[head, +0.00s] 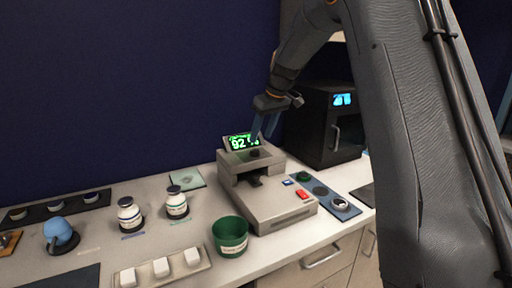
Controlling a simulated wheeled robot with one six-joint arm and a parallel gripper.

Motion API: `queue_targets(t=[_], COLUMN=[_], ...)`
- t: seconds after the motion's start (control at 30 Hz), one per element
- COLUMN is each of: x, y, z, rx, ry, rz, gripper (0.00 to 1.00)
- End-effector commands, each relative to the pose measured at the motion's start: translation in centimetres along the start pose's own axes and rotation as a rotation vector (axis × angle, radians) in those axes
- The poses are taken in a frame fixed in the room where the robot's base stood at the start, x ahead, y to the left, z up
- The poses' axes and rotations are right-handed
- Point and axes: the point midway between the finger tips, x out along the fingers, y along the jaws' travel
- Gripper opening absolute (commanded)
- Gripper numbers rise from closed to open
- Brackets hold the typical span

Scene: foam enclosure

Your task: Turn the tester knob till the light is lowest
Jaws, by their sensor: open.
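The tester (270,194) is a grey box on the counter. Its green display (243,142) reads about 92 %, partly covered by my gripper. The dark tester knob (254,153) sits on top, just below the display. My gripper (261,140) points down from the arm with its blue fingers open, right above or at the knob. I cannot tell whether the fingers touch or straddle it. A red button (303,195) and a small blue button (288,183) are on the tester's right side.
A green cup (230,236) stands in front of the tester. A black oven-like box (325,125) is behind right. A blue strip (326,197) with round items lies at right.

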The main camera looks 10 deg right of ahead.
Motion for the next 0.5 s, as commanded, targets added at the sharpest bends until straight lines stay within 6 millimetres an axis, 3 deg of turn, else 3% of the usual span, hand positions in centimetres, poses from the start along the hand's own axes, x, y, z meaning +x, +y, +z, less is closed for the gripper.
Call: queue_targets(t=[0.17,0.5], x=[0.5,5.3], y=[0.4,0.4], z=[-0.9,-0.9], rx=[-0.018,-0.018], ry=[0.009,0.008], rz=[-0.005,-0.003], gripper=[0.47,0.47])
